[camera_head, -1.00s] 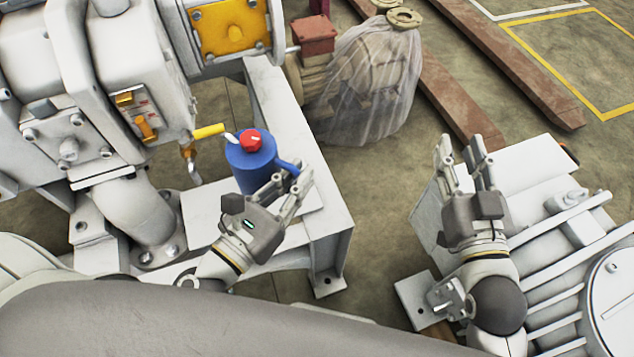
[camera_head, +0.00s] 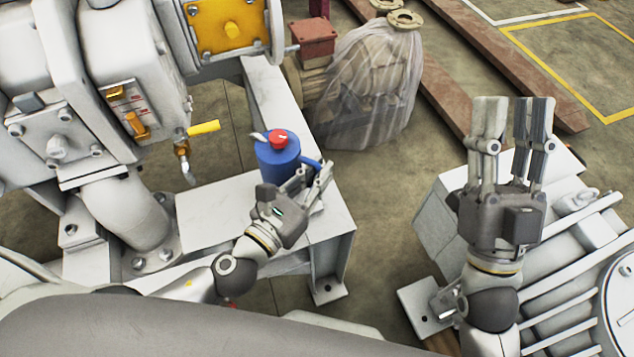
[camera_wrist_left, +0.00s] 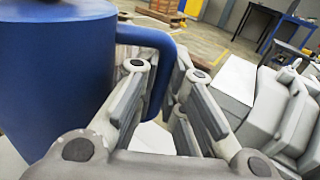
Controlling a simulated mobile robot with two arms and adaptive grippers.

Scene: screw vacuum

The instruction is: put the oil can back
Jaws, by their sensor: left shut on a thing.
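The blue oil can (camera_head: 277,163) with a red cap stands upright at the white metal frame, over its flat top (camera_head: 203,208). I cannot tell whether its base touches the surface. My left gripper (camera_head: 318,182) is at the can's right side, shut on its blue handle. In the left wrist view the can (camera_wrist_left: 60,65) fills the left, and the fingers (camera_wrist_left: 170,85) are around the handle (camera_wrist_left: 160,75). My right gripper (camera_head: 512,110) is raised at the right, open and empty, with its fingers apart.
A white machine with a yellow-handled valve (camera_head: 203,128) stands left of the can. Behind is a plastic-wrapped machine part (camera_head: 370,95) beside brown beams (camera_head: 500,60). A ribbed grey motor (camera_head: 575,250) lies below my right gripper. Open floor (camera_head: 385,210) separates the frame and motor.

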